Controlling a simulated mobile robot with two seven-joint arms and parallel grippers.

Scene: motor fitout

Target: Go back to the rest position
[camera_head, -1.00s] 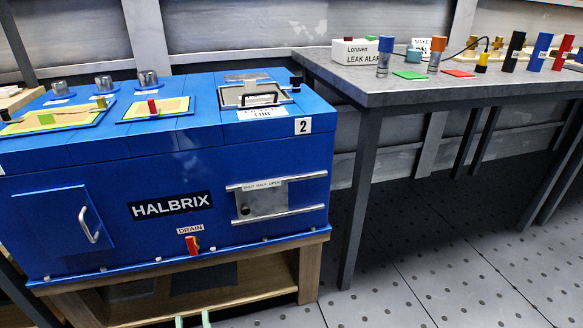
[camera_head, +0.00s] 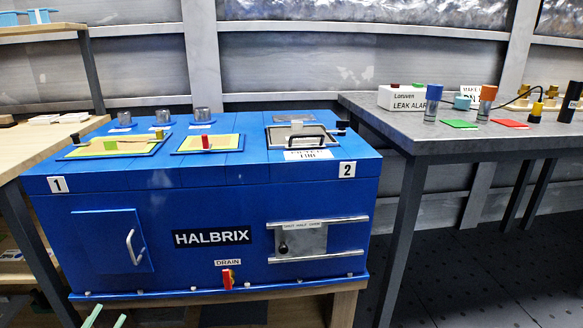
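The pale green fingertips of my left gripper (camera_head: 106,319) show at the bottom left edge of the head view. They stand apart with nothing visible between them, so the gripper is open. It is low, in front of the blue HALBRIX machine (camera_head: 200,272) and below its bottom edge; the rest of the gripper is cut off by the frame. My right gripper is out of view. The machine's handled door (camera_head: 112,240) and sliding metal cover (camera_head: 300,241) are on its front, with the red drain handle (camera_head: 228,279) below.
A grey table (camera_head: 450,143) stands at the right with a leak alarm box (camera_head: 402,97), cylinders and coloured pads. A wooden bench (camera_head: 30,148) stands close at the left with a raised shelf. Dark floor (camera_head: 480,270) is open under and before the grey table.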

